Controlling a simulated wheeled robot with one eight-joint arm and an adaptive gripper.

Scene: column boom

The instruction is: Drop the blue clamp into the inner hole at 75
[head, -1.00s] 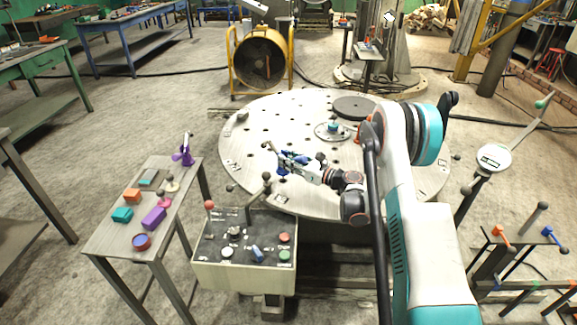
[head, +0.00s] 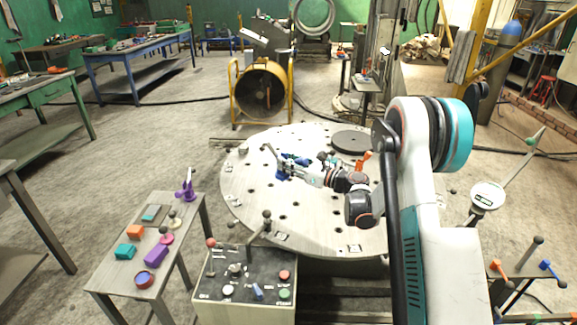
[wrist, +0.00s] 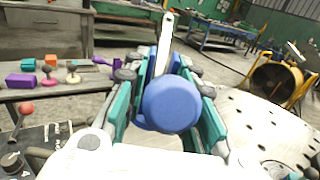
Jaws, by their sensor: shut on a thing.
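The blue clamp (wrist: 172,103) is between the teal fingers of my gripper (wrist: 168,108) in the wrist view, its rounded blue end toward the camera and a grey bar rising behind it. In the head view the clamp (head: 284,173) and my gripper (head: 300,166) are over the left-middle part of the round perforated table (head: 262,215). My gripper is shut on the clamp. Whether the clamp touches the tabletop cannot be told. Several dark holes show in the table, but no mark 75 is readable. My gripper and arm hide part of the table's middle.
An orange-handled clamp (head: 364,160) and a dark disc (head: 351,141) are on the round table, near my arm. A control box (head: 245,280) with a red-knobbed lever stands at the front. A side table (head: 118,278) with coloured pieces and a purple clamp (head: 186,186) is at left.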

